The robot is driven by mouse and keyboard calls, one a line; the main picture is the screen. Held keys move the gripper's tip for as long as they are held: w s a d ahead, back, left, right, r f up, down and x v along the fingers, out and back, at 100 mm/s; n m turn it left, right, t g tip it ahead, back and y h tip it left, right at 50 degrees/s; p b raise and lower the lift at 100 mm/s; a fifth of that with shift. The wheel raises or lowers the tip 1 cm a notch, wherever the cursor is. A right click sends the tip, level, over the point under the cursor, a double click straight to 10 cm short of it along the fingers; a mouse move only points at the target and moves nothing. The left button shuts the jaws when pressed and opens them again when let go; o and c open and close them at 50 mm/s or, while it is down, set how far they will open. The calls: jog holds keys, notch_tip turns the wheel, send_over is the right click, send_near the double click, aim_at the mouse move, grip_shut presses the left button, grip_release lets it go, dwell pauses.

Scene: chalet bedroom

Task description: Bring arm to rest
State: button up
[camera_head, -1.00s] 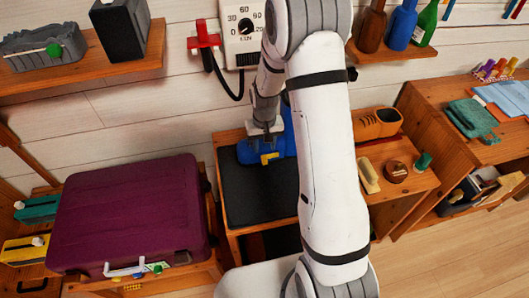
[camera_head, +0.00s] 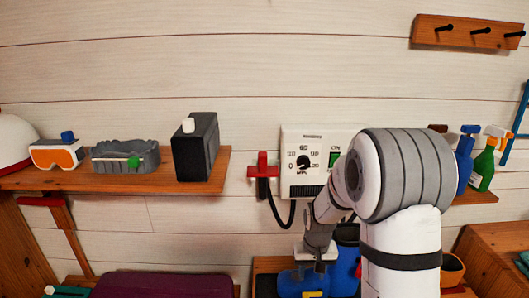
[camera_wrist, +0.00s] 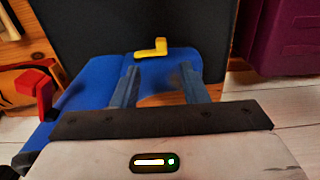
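My arm (camera_head: 402,235) rises at the right of the head view, bent at a large grey joint, with its wrist reaching down and left. My gripper (camera_wrist: 158,76) is at the bottom of the head view, over a blue object. In the wrist view its two fingers are spread apart, with nothing seen held between them. The blue object (camera_wrist: 88,75) with a yellow tab (camera_wrist: 152,50) lies just beyond and under the fingers; I cannot tell whether they touch it.
A wall timer box (camera_head: 302,165) with a red-handled switch (camera_head: 263,170) is close behind the wrist. A shelf (camera_head: 110,182) holds goggles (camera_head: 57,154), a grey tray (camera_head: 125,158) and a dark canister (camera_head: 195,148). Spray bottles (camera_head: 483,167) stand right. A purple case (camera_head: 165,285) is below.

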jog(key=s+r+t, duration=0.2)
jog(key=s+r, duration=1.5)
jog(key=s, duration=0.3)
jog(key=shift+s+d, duration=0.3)
jog(key=shift+d, duration=0.1)
jog(key=shift+s, duration=0.3)
jog(key=shift+c, duration=0.4)
jog(key=shift+s, duration=0.1)
